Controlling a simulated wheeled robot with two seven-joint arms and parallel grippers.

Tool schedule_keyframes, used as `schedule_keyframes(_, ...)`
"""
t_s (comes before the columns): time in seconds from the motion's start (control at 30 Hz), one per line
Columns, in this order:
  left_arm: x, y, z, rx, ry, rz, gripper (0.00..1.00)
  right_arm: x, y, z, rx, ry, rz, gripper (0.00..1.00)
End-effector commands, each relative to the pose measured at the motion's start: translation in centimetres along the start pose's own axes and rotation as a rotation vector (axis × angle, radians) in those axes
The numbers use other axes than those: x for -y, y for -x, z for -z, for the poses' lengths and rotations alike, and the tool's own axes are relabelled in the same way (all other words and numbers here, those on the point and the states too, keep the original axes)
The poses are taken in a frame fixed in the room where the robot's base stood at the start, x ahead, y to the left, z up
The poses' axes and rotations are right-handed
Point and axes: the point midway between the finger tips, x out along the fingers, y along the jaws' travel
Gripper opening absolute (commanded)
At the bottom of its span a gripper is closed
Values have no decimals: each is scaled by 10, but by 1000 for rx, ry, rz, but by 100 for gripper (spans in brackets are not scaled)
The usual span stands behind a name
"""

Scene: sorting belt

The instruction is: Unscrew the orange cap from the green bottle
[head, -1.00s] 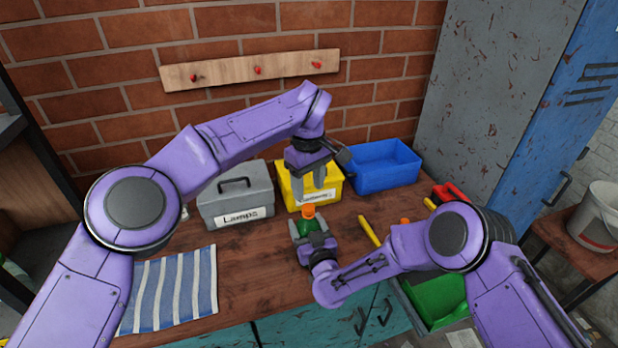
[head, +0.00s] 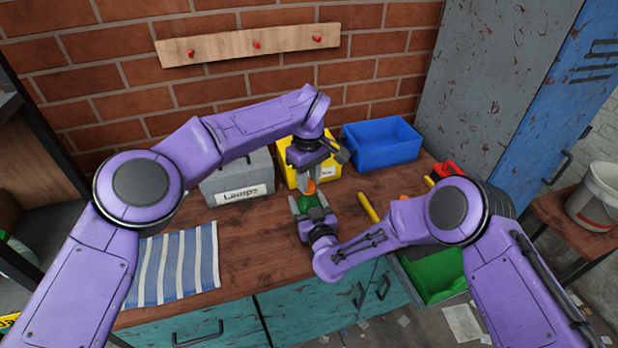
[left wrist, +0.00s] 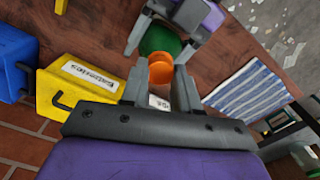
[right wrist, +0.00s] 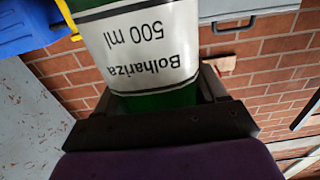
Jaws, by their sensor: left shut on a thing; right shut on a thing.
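The green bottle (head: 308,202) stands upright on the workbench in the head view. Its white label, reading "Bolhariza 500 ml", fills much of the right wrist view (right wrist: 140,48). My right gripper (head: 307,211) is shut around the bottle's body from the front. The orange cap (head: 311,187) is on top of the bottle; it also shows in the left wrist view (left wrist: 160,71). My left gripper (head: 311,180) points down from above, its fingers on either side of the cap and shut on it. The fingers partly hide the cap in the head view.
Behind stand a grey box (head: 238,180) labelled "Lamps", a yellow box (head: 326,167) and a blue bin (head: 382,145). A yellow-handled tool (head: 368,207) lies right of the bottle. A striped cloth (head: 175,265) lies at the left.

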Motion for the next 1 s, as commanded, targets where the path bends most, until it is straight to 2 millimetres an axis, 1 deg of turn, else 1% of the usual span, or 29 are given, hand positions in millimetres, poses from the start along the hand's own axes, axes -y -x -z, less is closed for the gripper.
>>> schedule_keyframes(0.03,0,-1,0,0,12,0,0,2,4,-8,18,1,6,0)
schedule_keyframes(0.07,0,-1,0,0,31,0,0,2,4,-8,18,1,6,0)
schedule_keyframes(0.13,0,-1,0,2,126,0,0,2,4,-8,18,2,6,0)
schedule_keyframes(0.17,0,-1,0,2,187,0,0,2,4,-8,18,2,6,0)
schedule_keyframes(0.27,1,-1,0,3,468,1,0,2,4,-8,18,2,6,0)
schedule_keyframes(0.3,1,-1,0,3,594,1,0,2,4,-8,18,2,6,0)
schedule_keyframes(0.37,1,-1,0,3,784,0,0,2,4,-8,18,1,6,0)
schedule_keyframes(0.5,2,0,0,3,1228,0,0,2,4,-8,18,1,6,0)
schedule_keyframes(0.67,2,0,0,3,1736,1,0,2,4,-8,18,1,5,0)
schedule_keyframes(0.7,3,0,-1,3,1863,2,0,2,4,-8,18,0,5,0)
schedule_keyframes(0.77,3,0,-1,3,2052,1,0,2,4,-8,18,0,5,0)
schedule_keyframes(0.8,3,0,-1,4,2179,1,0,2,4,-8,18,0,4,0)
schedule_keyframes(0.97,3,0,-2,2,2689,3,0,1,4,-8,18,0,4,0)
schedule_keyframes(1.0,3,0,-3,2,2816,4,0,1,4,-8,18,0,3,0)
